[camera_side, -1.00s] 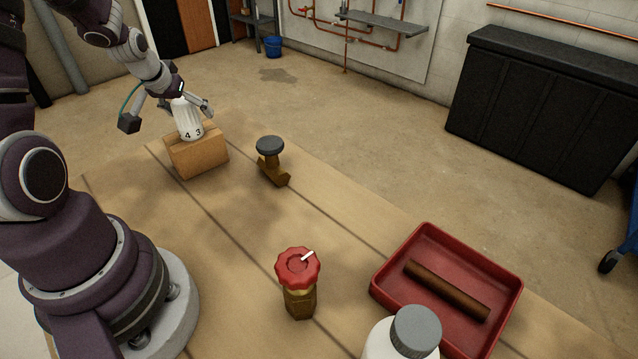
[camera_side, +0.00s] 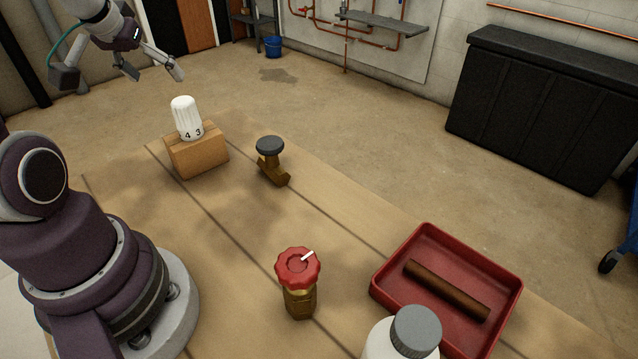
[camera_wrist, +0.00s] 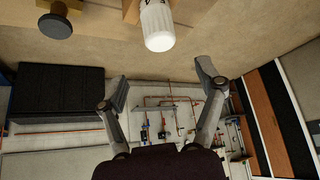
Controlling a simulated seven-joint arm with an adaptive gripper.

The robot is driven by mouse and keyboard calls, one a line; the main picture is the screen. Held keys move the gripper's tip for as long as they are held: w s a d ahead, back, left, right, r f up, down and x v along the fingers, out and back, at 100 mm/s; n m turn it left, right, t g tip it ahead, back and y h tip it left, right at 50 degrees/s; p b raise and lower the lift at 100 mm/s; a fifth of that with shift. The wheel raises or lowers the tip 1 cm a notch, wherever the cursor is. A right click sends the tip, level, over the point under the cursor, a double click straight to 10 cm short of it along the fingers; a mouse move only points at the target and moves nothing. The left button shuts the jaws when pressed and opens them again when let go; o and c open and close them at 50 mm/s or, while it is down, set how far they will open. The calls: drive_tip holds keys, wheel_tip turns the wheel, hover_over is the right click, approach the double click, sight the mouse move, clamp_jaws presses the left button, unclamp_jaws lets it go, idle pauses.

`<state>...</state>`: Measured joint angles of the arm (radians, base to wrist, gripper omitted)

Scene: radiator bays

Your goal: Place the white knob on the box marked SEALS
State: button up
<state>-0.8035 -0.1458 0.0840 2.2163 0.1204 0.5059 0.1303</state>
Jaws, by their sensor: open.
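The white knob (camera_side: 187,118), ribbed and marked with numbers, stands upright on top of a small brown cardboard box (camera_side: 198,155) in the side view. No SEALS marking can be read on the box faces I see. In the wrist view the knob (camera_wrist: 157,24) shows at the top centre, with part of the box (camera_wrist: 131,10) beside it. My gripper (camera_side: 152,70) is open and empty, above and behind the knob and apart from it. Its two spread fingers also show in the wrist view (camera_wrist: 163,92).
A brass valve with a grey cap (camera_side: 271,160) stands right of the box. A brass valve with a red handwheel (camera_side: 298,280) is nearer. A red tray (camera_side: 447,245) holds a brown rod (camera_side: 446,290). A white bottle with a grey lid (camera_side: 415,332) is at the front edge.

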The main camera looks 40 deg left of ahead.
drive_tip(key=s+d+m+h, duration=0.1)
drive_tip(key=d+m+h, duration=0.1)
drive_tip(key=d, duration=0.7)
drive_tip(key=s+d+r+m+h, duration=0.1)
drive_tip(key=d+m, duration=0.4)
drive_tip(key=d, duration=0.5)
drive_tip(key=shift+s+d+r+m+h, duration=0.2)
drive_tip(key=shift+s+m+h, duration=0.1)
drive_tip(key=shift+h, duration=0.2)
